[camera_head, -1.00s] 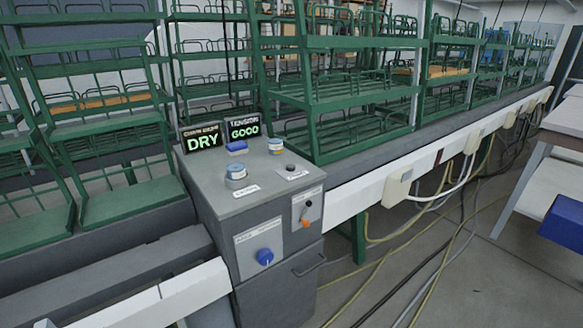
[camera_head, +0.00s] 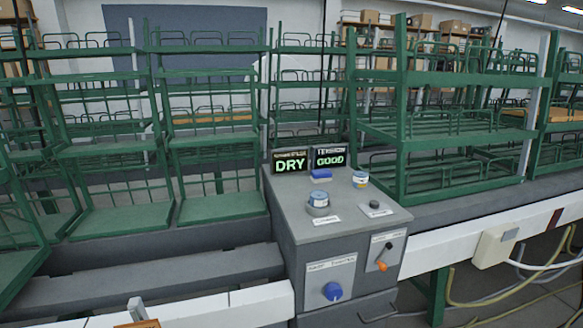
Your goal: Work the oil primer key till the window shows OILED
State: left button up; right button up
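A grey control cabinet (camera_head: 292,218) stands in the middle of the head view. The left display window (camera_head: 290,161) on its back edge reads DRY in green. The front face has a blue knob (camera_head: 332,291) on a pale plate and a black and orange lever or key (camera_head: 382,264) on another plate. The top has a small black knob (camera_head: 374,204) beside a white label. The label text is too small to read, so I cannot tell which control is the oil primer key. Neither of my grippers is clearly in view.
The right display (camera_head: 330,157) reads GOOD. Green racks (camera_head: 440,130) stand behind. A white rail (camera_head: 240,306) and hanging cables (camera_head: 520,290) flank the cabinet.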

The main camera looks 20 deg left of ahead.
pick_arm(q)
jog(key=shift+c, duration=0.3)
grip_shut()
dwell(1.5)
